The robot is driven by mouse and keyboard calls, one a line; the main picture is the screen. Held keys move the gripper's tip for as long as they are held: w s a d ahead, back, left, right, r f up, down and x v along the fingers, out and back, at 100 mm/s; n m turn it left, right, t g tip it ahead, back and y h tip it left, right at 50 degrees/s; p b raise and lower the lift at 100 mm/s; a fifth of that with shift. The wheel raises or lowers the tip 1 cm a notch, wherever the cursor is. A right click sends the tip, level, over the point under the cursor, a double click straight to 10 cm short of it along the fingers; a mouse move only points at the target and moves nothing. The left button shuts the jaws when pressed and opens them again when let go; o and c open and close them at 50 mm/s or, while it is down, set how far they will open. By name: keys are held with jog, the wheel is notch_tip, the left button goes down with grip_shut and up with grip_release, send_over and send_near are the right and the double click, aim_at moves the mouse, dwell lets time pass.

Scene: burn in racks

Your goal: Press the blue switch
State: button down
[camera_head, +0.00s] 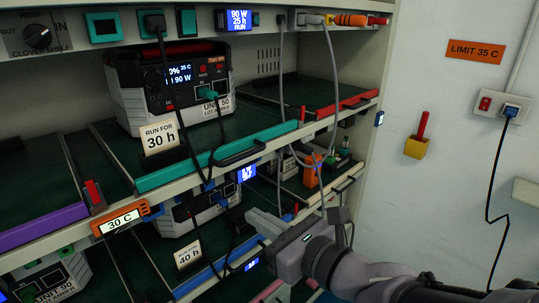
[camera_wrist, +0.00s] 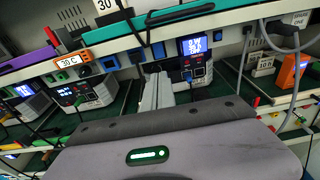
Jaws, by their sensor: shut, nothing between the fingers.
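I cannot tell for sure which is the blue switch. My gripper (camera_wrist: 157,78) is shut and empty; its pale fingers point at the rack just below these fittings, and contact cannot be judged. In the head view my gripper (camera_head: 266,222) is in front of the lower shelf, right of the 40 h card (camera_head: 188,254). The blue fittings are not clear there.
Grey cables (camera_head: 331,70) hang down the rack's right side near my arm. A black cable (camera_head: 180,110) crosses the shelf fronts. An orange 30 C tag (camera_head: 122,220) sits on the left. A yellow wall holder (camera_head: 415,148) with a red handle is to the right.

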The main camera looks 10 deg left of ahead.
jog(key=shift+d+r, duration=0.1)
jog(key=p, duration=0.6)
send_near(210, 188)
jog(key=x, duration=0.6)
jog(key=shift+w+a, duration=0.3)
